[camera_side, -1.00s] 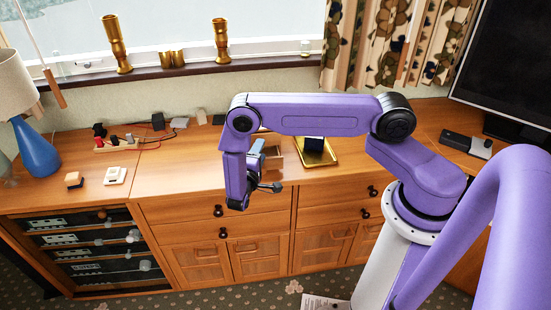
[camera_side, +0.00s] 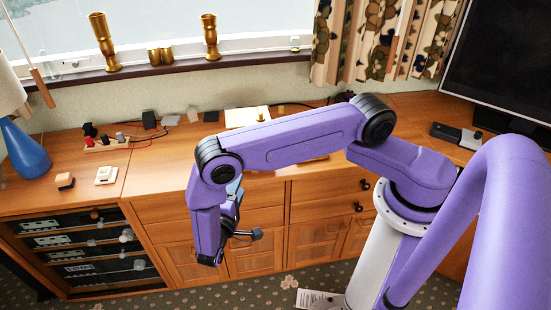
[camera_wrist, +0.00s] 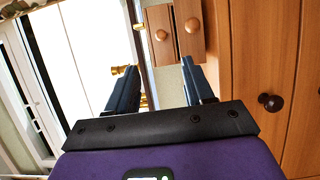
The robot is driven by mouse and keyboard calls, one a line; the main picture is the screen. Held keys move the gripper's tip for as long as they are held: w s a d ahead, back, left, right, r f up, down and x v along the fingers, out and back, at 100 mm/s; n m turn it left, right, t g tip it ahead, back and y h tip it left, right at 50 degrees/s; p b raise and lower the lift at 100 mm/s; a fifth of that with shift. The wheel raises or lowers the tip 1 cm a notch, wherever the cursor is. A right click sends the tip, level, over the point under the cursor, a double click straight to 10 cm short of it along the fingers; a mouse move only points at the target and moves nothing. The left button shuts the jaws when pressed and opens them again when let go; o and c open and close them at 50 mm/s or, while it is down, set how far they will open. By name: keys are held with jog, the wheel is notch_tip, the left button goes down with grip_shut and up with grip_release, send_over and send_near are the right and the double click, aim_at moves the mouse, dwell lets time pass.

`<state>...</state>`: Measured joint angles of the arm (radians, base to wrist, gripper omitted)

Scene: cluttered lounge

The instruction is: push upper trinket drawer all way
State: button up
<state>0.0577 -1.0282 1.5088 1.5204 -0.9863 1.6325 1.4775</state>
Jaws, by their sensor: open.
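The small wooden trinket chest shows in the wrist view with two drawer fronts side by side, as that picture is turned on its side. The upper trinket drawer (camera_wrist: 155,52) is the left one, with a round light knob. The lower drawer (camera_wrist: 190,45) is the right one, with a similar knob. How far either stands out is hard to tell. My gripper (camera_wrist: 159,65) is open and empty, its two dark fingers pointing at the chest, apparently short of it. In the side view my arm hides the chest's fronts and most of my gripper.
The sideboard (camera_side: 150,208) has dark knobs, one close by in the wrist view (camera_wrist: 270,102). A pale flat-topped object (camera_side: 247,117) with something gold on it shows behind my arm. Gold vases (camera_side: 210,37) stand on the sill. Small items lie on the left of the top.

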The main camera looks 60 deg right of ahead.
jog(key=s+r+n+g+y, duration=0.4)
jog(key=s+r+y, duration=0.5)
jog(key=r, duration=0.7)
jog(key=shift+s+d+r+g, duration=0.2)
jog(key=shift+s+r+g, duration=0.2)
jog(key=shift+s+g, duration=1)
jog(key=shift+s+t, duration=0.3)
jog(key=shift+t, duration=0.1)
jog(key=s+d+r+n+y, duration=0.2)
jog(key=s+y, duration=0.2)
jog(key=s, duration=0.2)
jog(key=s+d+r+n+y, duration=0.2)
jog(key=s+r+y, duration=0.1)
jog(key=s+y, duration=0.1)
jog(key=shift+s+r+g, duration=0.3)
jog(key=shift+s+r, duration=0.05)
jog(key=shift+s, duration=0.55)
